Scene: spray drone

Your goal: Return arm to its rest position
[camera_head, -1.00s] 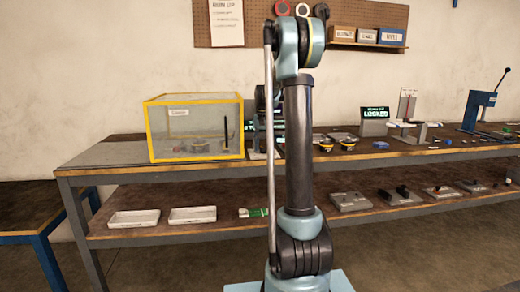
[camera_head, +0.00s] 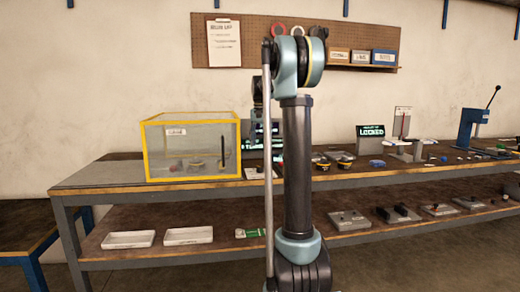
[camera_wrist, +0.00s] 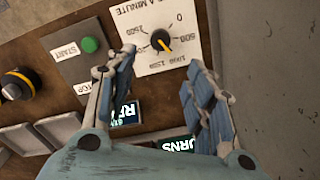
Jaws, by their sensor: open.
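My gripper (camera_wrist: 165,95) is open and empty in the wrist view, its two fingers apart. Beyond the fingers is a wooden panel with a white dial plate and a black knob with a yellow pointer (camera_wrist: 162,42). A green button (camera_wrist: 90,45) sits on a grey plate marked START to the left. A dark display with pale letters (camera_wrist: 126,113) shows partly between the fingers.
A workbench (camera_head: 100,180) with a lower shelf spans the head view. A yellow-framed clear box (camera_head: 192,182) stands on its left. Two white trays (camera_head: 188,235) lie below. A sign reading LOCKED (camera_head: 370,132) and a blue press (camera_head: 468,128) stand to the right.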

